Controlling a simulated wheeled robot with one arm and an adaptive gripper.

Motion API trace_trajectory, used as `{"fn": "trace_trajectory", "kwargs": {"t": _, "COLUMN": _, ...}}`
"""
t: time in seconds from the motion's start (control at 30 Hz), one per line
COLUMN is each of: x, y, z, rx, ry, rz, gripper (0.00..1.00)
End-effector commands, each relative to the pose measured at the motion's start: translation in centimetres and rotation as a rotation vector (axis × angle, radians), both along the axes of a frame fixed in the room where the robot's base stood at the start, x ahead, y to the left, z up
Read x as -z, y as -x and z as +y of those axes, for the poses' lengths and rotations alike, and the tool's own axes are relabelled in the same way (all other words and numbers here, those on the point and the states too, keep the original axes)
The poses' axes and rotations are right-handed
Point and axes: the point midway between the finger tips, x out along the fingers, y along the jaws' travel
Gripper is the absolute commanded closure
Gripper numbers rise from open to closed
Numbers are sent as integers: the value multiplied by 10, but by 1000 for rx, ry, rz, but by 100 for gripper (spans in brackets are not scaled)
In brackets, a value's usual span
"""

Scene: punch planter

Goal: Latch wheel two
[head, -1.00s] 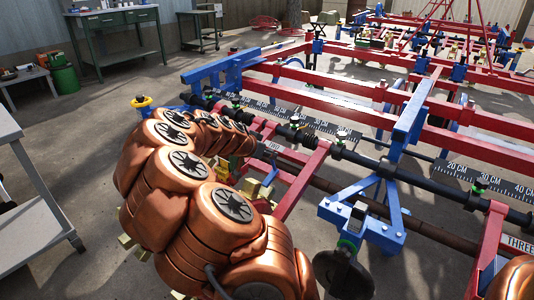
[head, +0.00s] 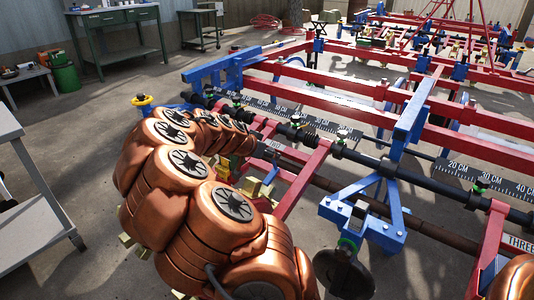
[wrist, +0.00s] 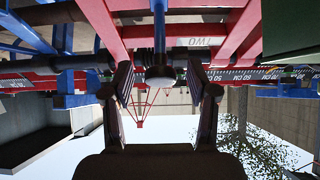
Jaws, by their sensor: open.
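In the wrist view my gripper (wrist: 160,88) is open, with one dark finger on each side. In the head view this small grey label (head: 271,147) sits on the red frame, just right of the end of my copper arm.
The planter's red and blue frame (head: 400,120) with a black bar and centimetre scales (head: 488,180) fills the right side. A black wheel (head: 345,274) hangs at the front. A grey table (head: 30,230) stands at the left, with open concrete floor beyond it.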

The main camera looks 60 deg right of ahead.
Motion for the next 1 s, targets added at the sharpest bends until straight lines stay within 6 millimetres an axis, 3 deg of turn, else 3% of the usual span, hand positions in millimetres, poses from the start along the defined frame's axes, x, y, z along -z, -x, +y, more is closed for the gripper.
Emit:
{"fn": "trace_trajectory", "kwargs": {"t": 0.17, "x": -12, "y": -1, "z": 14, "rx": -1, "ry": 1, "rz": -1, "gripper": 42}}
{"fn": "trace_trajectory", "kwargs": {"t": 0.6, "x": -62, "y": -4, "z": 76, "rx": -3, "ry": 3, "rz": -4, "gripper": 42}}
{"fn": "trace_trajectory", "kwargs": {"t": 1.0, "x": -74, "y": -4, "z": 93, "rx": -1, "ry": -1, "rz": 0, "gripper": 42}}
